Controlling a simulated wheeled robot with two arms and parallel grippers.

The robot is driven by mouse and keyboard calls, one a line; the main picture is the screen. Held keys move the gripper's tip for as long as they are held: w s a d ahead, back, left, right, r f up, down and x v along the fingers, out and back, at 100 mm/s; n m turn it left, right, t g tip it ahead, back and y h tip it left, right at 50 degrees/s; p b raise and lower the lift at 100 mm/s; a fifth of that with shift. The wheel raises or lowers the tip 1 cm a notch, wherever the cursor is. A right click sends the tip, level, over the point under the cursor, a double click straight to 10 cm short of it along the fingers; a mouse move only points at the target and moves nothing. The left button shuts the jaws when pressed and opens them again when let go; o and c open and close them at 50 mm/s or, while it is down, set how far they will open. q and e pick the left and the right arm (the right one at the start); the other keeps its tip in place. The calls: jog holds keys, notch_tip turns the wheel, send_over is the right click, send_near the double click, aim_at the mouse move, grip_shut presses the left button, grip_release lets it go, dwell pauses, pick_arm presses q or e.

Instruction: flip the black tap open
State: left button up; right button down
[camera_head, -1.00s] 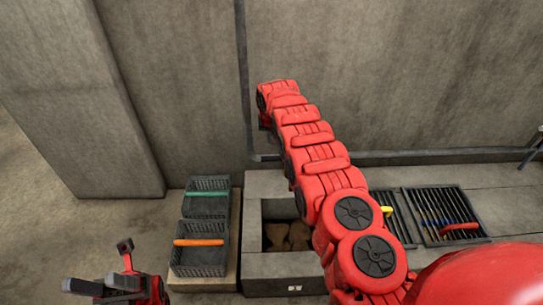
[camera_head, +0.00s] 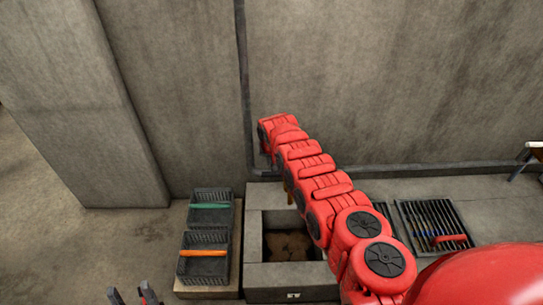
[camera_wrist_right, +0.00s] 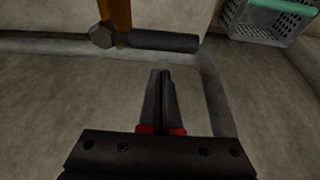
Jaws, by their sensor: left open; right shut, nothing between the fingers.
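The black tap shows in the right wrist view as a dark bar-like handle (camera_wrist_right: 165,41) lying sideways, with a dark hexagonal end beside an orange-brown upright pipe (camera_wrist_right: 121,14). My right gripper (camera_wrist_right: 160,73) is shut and empty; its fingertips point towards the handle and appear apart from it. In the head view my right arm hides the right gripper and most of the tap; a small brown piece of pipe (camera_head: 289,191) shows beside the arm. My left gripper (camera_head: 132,293) is open and empty at the bottom left edge, away from the tap.
A stone basin (camera_head: 255,235) with brown contents lies under my right arm. Left of it stand two dark baskets, one with a green handle (camera_head: 209,206), one with an orange handle (camera_head: 203,253). A grate (camera_head: 432,220) lies right. The concrete wall (camera_head: 400,90) rises behind.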

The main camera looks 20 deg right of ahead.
jog(key=shift+s+a+f, duration=0.1)
jog(key=shift+s+f, duration=0.05)
jog(key=shift+s, duration=0.3)
jog(key=shift+s+a+f, duration=0.1)
jog(key=shift+s+f, duration=0.05)
jog(key=shift+s, duration=0.3)
jog(key=shift+r+p, duration=0.1)
jog(key=shift+p, duration=0.25)
jog(key=shift+s+a+r+n+p, duration=0.15)
jog(key=shift+n+p, duration=0.25)
jog(key=shift+p, duration=0.35)
